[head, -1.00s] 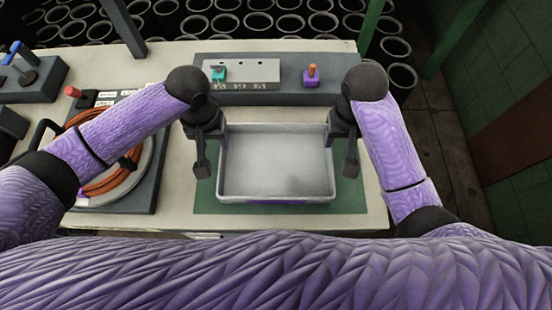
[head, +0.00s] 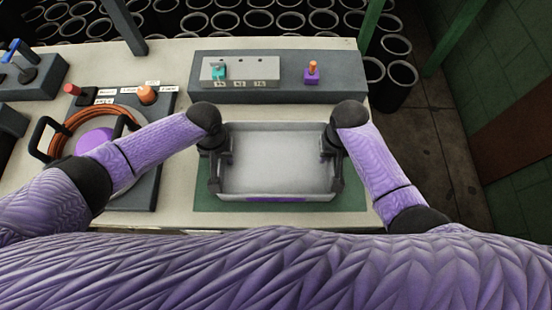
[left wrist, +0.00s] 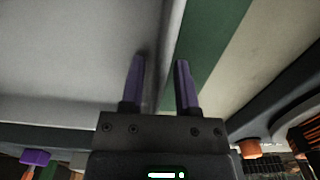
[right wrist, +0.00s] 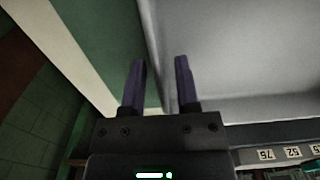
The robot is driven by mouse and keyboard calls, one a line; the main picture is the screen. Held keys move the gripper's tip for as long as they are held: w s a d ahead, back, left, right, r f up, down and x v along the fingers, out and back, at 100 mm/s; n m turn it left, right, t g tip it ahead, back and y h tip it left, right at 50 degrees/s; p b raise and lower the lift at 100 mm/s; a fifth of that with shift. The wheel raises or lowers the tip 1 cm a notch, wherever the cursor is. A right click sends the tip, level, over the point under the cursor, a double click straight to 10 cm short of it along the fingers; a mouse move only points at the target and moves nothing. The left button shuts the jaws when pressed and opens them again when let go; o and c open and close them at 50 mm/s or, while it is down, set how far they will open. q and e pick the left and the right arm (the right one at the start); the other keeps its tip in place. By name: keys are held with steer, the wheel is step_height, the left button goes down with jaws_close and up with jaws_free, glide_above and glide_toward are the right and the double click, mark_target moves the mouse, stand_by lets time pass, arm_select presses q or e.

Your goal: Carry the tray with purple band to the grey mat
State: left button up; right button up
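The tray (head: 277,193), light grey with a purple band on its near side, sits on a green mat (head: 350,200) at the table's front. My left gripper (head: 217,186) is at its left wall. In the left wrist view its fingers (left wrist: 160,70) are apart, with the tray wall (left wrist: 169,45) between them. My right gripper (head: 337,186) is at the right wall. In the right wrist view its fingers (right wrist: 160,68) also stand apart on either side of the wall (right wrist: 158,50). I cannot make out a separate grey mat.
Behind the tray lies a dark grey board (head: 340,80) with a switch panel (head: 240,70) and a purple block (head: 312,74). At the left is a reel with orange cable (head: 75,127) on a dark plate (head: 145,195). Black bins stand beyond the table.

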arm_select(q)
jaws_close()
arm_select(e)
jaws_close()
arm_select(q)
steer(key=shift+r, duration=0.1)
stand_by(0.8)
